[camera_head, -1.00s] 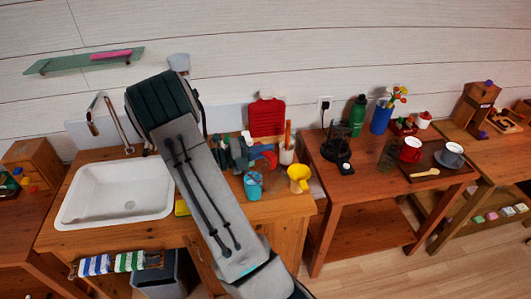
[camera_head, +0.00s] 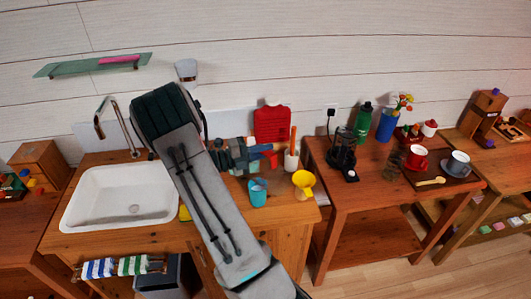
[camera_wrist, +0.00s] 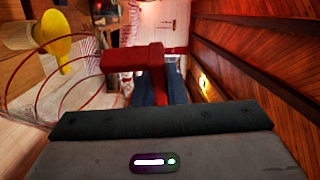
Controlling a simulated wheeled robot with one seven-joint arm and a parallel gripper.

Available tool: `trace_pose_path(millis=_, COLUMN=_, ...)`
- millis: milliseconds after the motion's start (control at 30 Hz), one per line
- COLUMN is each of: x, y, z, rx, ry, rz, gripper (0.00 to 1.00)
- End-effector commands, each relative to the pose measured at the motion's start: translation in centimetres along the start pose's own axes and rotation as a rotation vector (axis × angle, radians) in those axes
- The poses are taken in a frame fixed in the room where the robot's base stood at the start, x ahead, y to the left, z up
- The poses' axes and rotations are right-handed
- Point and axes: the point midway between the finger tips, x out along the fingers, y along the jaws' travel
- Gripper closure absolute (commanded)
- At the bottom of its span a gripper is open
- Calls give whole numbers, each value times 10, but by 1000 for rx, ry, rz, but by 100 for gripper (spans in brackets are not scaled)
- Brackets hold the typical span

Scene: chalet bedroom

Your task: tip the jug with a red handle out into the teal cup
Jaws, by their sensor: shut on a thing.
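The teal cup (camera_head: 258,194) stands upright on the wooden counter, right of the sink, with something pale blue showing inside its mouth. My gripper (camera_head: 256,156) is just above and behind it, against the wall side. The red handle (camera_head: 268,150) of the jug shows at the gripper's tip. In the wrist view the jug's red handle (camera_wrist: 137,57) lies between the dark fingers, which are shut on it. Thin red curved lines (camera_wrist: 62,85) to the left appear to edge the jug's clear body. Its contents cannot be made out.
A yellow funnel (camera_head: 304,183) stands close right of the cup, before a white utensil pot (camera_head: 292,160). A red board (camera_head: 272,123) leans on the wall behind. The sink (camera_head: 118,198) is left. A side table (camera_head: 375,185) stands right.

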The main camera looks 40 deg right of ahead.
Motion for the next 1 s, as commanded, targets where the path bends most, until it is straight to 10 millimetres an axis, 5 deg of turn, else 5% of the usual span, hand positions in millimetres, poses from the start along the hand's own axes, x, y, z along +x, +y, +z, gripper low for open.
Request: trace_pose_path(millis=1000, x=-10, y=-7, z=24, rx=-154, ry=-1, rz=-64, gripper=100)
